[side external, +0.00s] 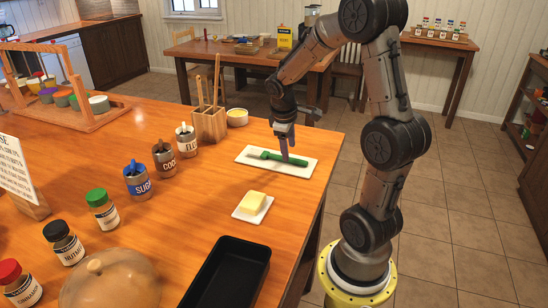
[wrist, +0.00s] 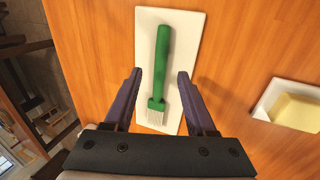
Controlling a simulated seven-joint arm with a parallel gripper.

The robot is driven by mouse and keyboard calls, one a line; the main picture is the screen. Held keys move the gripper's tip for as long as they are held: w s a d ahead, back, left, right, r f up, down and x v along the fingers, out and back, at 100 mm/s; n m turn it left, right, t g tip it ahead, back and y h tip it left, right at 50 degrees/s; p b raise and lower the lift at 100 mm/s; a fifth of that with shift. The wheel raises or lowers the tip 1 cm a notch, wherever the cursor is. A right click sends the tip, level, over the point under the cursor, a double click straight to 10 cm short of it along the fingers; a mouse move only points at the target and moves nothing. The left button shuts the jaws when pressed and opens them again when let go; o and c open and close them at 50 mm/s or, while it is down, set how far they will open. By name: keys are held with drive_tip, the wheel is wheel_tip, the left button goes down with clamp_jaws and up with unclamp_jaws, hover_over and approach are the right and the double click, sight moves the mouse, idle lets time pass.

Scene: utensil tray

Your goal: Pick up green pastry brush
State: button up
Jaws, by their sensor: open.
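The green pastry brush (wrist: 162,72) lies on a white rectangular tray (wrist: 183,22) on the wooden table. In the wrist view its handle points away from me and its pale bristles (wrist: 155,118) are nearest my gripper. My gripper (wrist: 158,77) is open and empty, with one finger on each side of the brush. In the side external view my gripper (side external: 285,158) points down over the tray (side external: 304,170), and the green brush (side external: 268,155) shows partly behind the fingers. I cannot tell the exact height of the fingertips above the tray.
Butter (side external: 252,202) sits on a small white dish toward the front. A wooden utensil holder (side external: 209,126) and a small yellow-filled bowl (side external: 237,117) stand behind the tray. Labelled canisters, several jars and a black baking pan (side external: 228,275) are on the left and front. The table's right edge is close.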

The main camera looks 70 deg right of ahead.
sight(289, 165)
drive_tip(key=shift+x, duration=1.9)
drive_tip(key=shift+a+f, duration=0.15)
clamp_jaws()
